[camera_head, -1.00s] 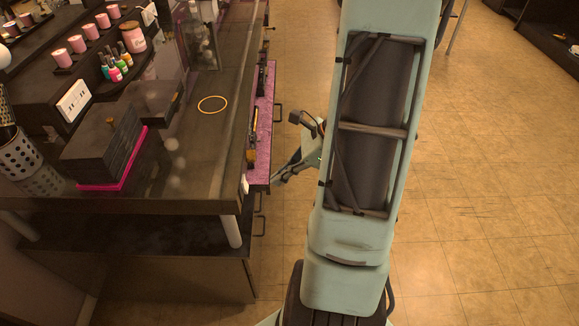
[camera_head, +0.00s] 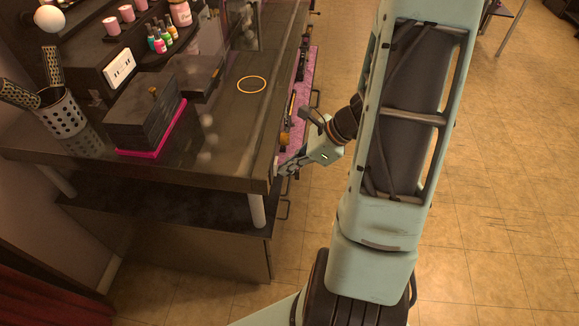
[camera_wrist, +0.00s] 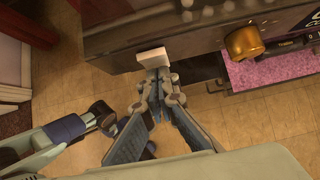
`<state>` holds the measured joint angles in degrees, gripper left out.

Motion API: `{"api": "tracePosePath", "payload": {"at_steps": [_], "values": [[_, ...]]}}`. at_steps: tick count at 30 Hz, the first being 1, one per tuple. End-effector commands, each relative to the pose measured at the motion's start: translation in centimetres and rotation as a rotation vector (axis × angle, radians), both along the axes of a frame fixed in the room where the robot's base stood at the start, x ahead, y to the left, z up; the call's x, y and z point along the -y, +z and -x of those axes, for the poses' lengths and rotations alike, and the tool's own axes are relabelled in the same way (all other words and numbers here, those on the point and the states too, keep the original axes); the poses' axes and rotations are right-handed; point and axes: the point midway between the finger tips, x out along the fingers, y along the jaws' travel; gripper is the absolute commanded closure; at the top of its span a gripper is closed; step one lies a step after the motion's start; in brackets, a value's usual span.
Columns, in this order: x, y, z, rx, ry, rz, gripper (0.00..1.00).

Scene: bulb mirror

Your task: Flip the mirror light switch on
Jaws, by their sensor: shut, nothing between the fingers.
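A small white block, which looks like the light switch (camera_wrist: 152,57), sits at the edge of the dark vanity (camera_wrist: 115,34) in the wrist view. My gripper (camera_wrist: 153,72) is shut and empty, with its fingertips right at the white block; I cannot tell whether they touch it. In the head view my gripper (camera_head: 284,170) is beside the vanity's front right corner, below the tabletop edge. A round white bulb (camera_head: 49,18) shows at the upper left; the mirror itself is not clearly seen. The switch's position is hidden by the fingers.
An open drawer with a pink lining (camera_head: 296,133) sticks out just beyond my gripper. A gold round object (camera_wrist: 243,43) lies at the drawer in the wrist view. Black boxes (camera_head: 145,115) and a dotted cup (camera_head: 62,112) stand on the top.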

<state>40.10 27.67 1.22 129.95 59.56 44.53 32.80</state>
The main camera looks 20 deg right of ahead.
Motion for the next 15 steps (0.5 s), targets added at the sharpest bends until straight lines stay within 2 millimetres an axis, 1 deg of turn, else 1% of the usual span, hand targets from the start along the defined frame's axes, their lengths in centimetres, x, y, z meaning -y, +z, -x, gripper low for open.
{"api": "tracePosePath", "payload": {"at_steps": [8, 15], "values": [[-0.1, 0.0, 0.0, 0.000, 0.001, -0.001, 1.00], [-0.1, 1.1, 0.0, 0.001, 0.001, 0.000, 1.00]]}}
